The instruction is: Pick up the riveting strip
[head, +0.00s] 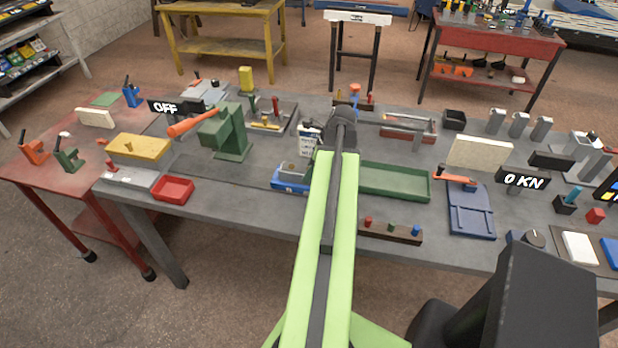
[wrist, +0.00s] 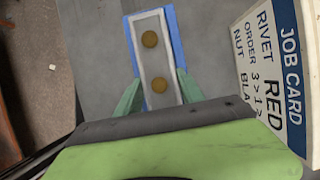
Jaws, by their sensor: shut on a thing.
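The riveting strip (wrist: 149,67) shows in the wrist view as a pale grey bar with two round brown spots along it. It lies over a blue block (wrist: 129,35), whose edges show around it. My gripper (wrist: 159,88) has its green fingers closed against the strip's two long sides near its lower end. I cannot tell whether the strip touches the blue block or is lifted off it.
A job card (wrist: 272,70) stands close on the right in the wrist view. In the head view a green tray (head: 395,182) lies right of my arm, a green press (head: 226,135) stands left, and a red bin (head: 173,189) sits near the bench's front edge.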

